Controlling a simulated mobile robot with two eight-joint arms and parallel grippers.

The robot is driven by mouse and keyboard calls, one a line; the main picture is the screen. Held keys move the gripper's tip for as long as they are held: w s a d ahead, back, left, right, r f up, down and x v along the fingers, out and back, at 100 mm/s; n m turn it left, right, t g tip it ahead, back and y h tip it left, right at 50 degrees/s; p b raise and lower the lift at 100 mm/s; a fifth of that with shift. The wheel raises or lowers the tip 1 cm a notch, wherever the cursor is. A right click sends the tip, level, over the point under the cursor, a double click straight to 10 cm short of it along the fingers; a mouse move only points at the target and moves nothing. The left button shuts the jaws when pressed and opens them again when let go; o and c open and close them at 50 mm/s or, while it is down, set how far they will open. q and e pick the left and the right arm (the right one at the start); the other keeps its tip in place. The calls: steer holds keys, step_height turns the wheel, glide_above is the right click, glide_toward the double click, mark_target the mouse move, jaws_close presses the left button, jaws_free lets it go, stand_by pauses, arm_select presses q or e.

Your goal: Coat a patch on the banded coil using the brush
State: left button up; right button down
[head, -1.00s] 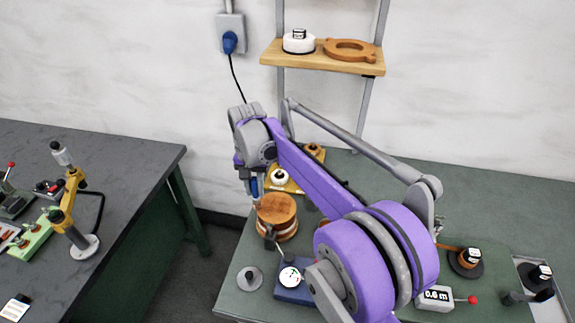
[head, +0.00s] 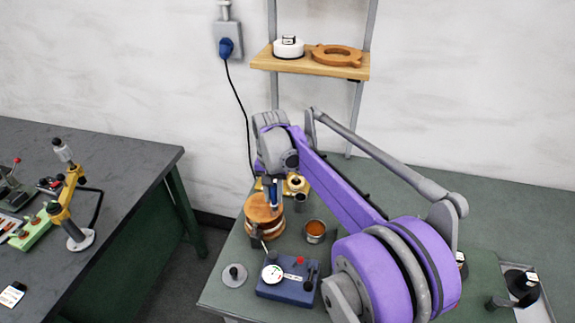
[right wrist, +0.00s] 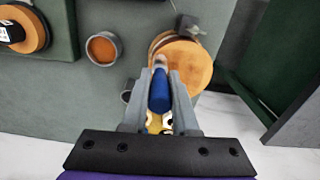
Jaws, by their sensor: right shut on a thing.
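The banded coil (head: 259,228) is a round, wood-topped drum with a copper side, upright on the right-hand bench. It also shows in the right wrist view (right wrist: 188,62). My right gripper (head: 274,180) is shut on the blue-handled brush (right wrist: 159,92) and holds it steeply downward. The pale brush tip overlaps the coil's top near its edge in both views; I cannot tell whether it touches. A grey pot of orange-brown liquid (head: 315,231) stands right of the coil and shows in the right wrist view (right wrist: 103,48). My left gripper is out of view.
A blue gauge box (head: 288,283) stands in front of the coil, with a small grey disc with a peg (head: 234,275) to its left. Yellow-based parts (head: 296,184) sit behind. A second bench (head: 120,160) stands left across a gap.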

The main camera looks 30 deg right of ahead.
mark_target(274, 187)
steer(key=shift+s+d, duration=0.25)
steer(key=shift+s, duration=0.05)
step_height(274, 187, up, 4)
steer(key=shift+f+p, duration=0.25)
steer(key=shift+p, duration=0.4)
steer(key=shift+w+a+r, duration=0.1)
steer(key=shift+w+r, duration=0.1)
steer(key=shift+r, duration=0.1)
steer(key=shift+r+p, duration=0.35)
steer(key=shift+r, duration=0.05)
steer(key=shift+s+r, duration=0.2)
steer(key=shift+r, duration=0.5)
steer(key=shift+r+p, duration=0.3)
steer(key=shift+r, duration=0.55)
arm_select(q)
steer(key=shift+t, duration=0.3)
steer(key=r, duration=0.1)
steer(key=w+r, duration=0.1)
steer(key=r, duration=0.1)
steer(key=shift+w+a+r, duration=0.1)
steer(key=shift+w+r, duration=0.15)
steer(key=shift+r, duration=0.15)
